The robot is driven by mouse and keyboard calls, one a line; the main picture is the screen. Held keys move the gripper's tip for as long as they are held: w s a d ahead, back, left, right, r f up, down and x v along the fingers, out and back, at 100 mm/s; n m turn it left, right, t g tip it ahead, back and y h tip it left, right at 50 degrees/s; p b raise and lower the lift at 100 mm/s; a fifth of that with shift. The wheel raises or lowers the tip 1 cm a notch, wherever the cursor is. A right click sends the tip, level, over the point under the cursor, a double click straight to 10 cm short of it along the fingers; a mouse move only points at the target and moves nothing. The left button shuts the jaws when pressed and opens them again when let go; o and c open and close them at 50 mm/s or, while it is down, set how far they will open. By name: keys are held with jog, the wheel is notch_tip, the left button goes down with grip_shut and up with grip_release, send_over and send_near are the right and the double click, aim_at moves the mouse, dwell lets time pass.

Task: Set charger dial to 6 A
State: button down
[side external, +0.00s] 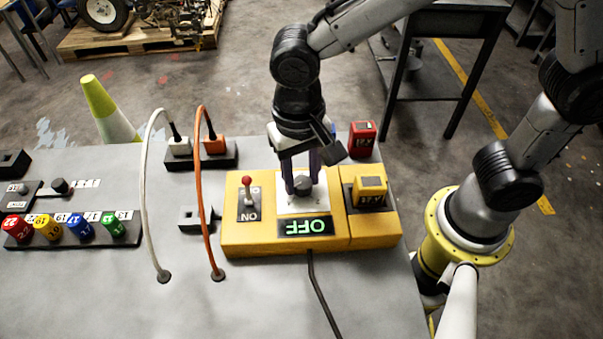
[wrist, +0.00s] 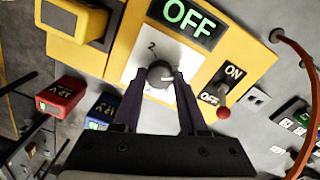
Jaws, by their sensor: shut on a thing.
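The yellow charger (side external: 268,235) sits on the grey table. Its dial is a dark round knob (wrist: 160,74) on a white plate (wrist: 137,68); a "2" mark shows on the plate, and the other marks are hidden or too small to read. My gripper (wrist: 161,80) points down at the dial, with its two fingers shut on either side of the knob; it also shows in the side view (side external: 303,186). The charger display (side external: 306,226) reads OFF. A red-tipped toggle switch (side external: 247,190) stands beside the dial, between ON and OFF labels.
A yellow battery (side external: 371,188) sits in the charger's right part. A red battery (side external: 362,138) and a blue battery (wrist: 101,110) stand behind. White and orange cables (side external: 203,190) arch up at the left. Several coloured knobs (side external: 83,230) line a rack further left.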

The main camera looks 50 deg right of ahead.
aim_at(300, 180)
jog(key=m, duration=0.7)
jog(key=shift+r, duration=0.1)
jog(key=m, duration=0.4)
jog(key=shift+m+y, duration=0.3)
jog(key=shift+m, duration=1.8)
jog(key=shift+c, duration=2.2)
grip_release()
notch_tip(300, 180, up, 14)
jog(key=shift+w, duration=0.2)
